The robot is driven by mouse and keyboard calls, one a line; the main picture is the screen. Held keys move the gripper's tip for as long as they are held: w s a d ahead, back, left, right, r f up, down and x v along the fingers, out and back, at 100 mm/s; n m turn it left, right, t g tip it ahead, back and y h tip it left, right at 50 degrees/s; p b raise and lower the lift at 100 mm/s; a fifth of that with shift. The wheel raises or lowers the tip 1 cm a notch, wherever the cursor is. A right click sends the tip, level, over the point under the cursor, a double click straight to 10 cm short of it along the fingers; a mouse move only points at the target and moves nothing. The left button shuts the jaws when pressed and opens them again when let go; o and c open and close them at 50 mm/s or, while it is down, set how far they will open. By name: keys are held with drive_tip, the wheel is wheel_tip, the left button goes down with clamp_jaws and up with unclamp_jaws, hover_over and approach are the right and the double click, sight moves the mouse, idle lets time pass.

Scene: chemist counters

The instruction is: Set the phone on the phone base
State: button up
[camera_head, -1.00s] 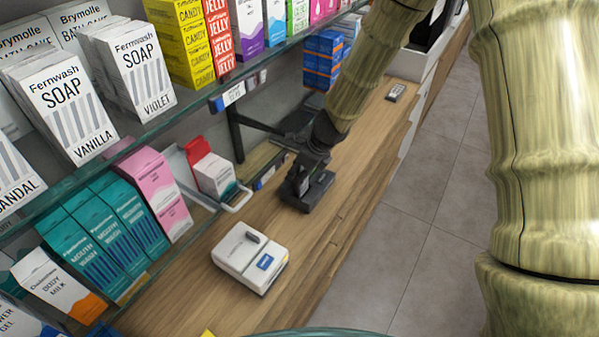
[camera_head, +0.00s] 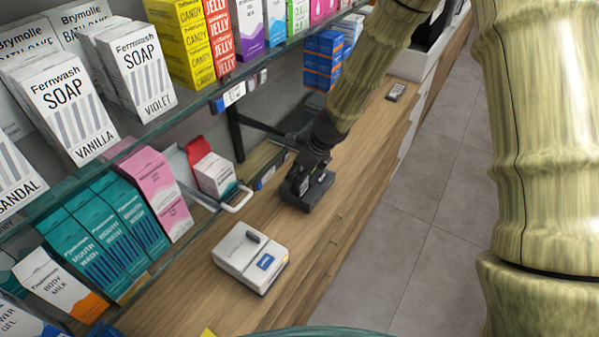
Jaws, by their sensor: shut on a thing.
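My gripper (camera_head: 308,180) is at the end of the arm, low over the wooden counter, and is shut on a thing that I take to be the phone. The phone is mostly hidden by the fingers and cannot be made out clearly. A dark grey block, which looks like the phone base (camera_head: 308,201), lies on the counter directly under the fingers. I cannot tell whether the held phone touches the base or is just above it.
A white device (camera_head: 238,252) with a blue label lies on the counter nearer the front. A small dark keypad-like object (camera_head: 396,91) lies farther back. Shelves of boxes (camera_head: 150,75) line the left, with a glass shelf edge (camera_head: 200,98). The counter (camera_head: 345,180) right of the base is clear.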

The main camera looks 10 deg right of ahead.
drive_tip(key=shift+f+b, duration=0.65)
drive_tip(key=shift+f, duration=0.1)
drive_tip(key=o, duration=0.9)
drive_tip(key=shift+r, duration=0.1)
drive_tip(key=p+v, duration=0.6)
drive_tip(key=v, duration=0.5)
drive_tip(key=shift+p, duration=0.4)
idle(0.7)
